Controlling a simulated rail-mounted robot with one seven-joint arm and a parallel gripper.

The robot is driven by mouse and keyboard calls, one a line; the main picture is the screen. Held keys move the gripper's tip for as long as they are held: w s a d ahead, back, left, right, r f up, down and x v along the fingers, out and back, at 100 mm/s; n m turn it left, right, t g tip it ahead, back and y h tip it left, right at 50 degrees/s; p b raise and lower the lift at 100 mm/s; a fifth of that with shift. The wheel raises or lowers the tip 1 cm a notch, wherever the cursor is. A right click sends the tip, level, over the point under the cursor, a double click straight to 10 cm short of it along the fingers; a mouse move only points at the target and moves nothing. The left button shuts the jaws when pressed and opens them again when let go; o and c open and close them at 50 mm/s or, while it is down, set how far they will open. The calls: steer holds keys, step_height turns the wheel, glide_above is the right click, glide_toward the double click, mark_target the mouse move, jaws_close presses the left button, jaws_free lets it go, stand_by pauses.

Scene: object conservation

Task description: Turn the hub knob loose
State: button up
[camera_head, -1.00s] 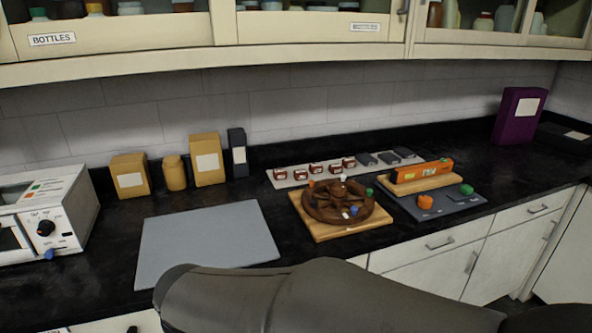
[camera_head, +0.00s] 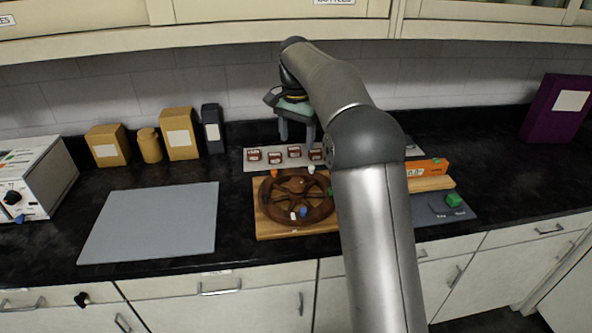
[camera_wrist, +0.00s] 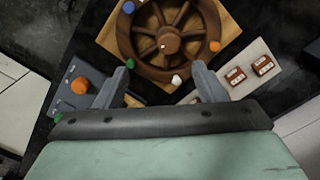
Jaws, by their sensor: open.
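A dark brown spoked wheel (camera_head: 318,213) lies on a light wooden board (camera_head: 264,229) on the black counter. Its round central hub knob (camera_wrist: 170,41) shows in the wrist view with a small pale mark on it. Small blue, white, orange and green pegs sit around the rim. My gripper (camera_head: 298,138) hangs above the back of the wheel, fingers down. In the wrist view my gripper (camera_wrist: 160,76) is open and empty, its fingers apart near the rim and short of the hub. My arm hides the wheel board's right side in the head view.
A grey strip with red-brown labelled blocks (camera_head: 275,157) lies behind the wheel. A grey panel with an orange knob (camera_wrist: 80,86) and a green knob (camera_head: 453,199) is beside it, near an orange level (camera_head: 427,168). A bare grey mat (camera_head: 150,222) lies left. Cabinets (camera_head: 220,22) overhang the counter.

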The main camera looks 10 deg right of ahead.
mark_target(297, 181)
steer(key=shift+m, duration=0.7)
steer(key=w+f, duration=0.1)
steer(key=f, duration=0.4)
steer(key=w+f+p, duration=0.1)
steer(key=f, duration=0.5)
steer(key=w+d+f, duration=0.1)
steer(key=f, duration=0.5)
steer(key=shift+f, duration=0.15)
steer(key=shift+a, duration=0.1)
steer(key=shift+c, duration=0.3)
steer(key=c, duration=0.9)
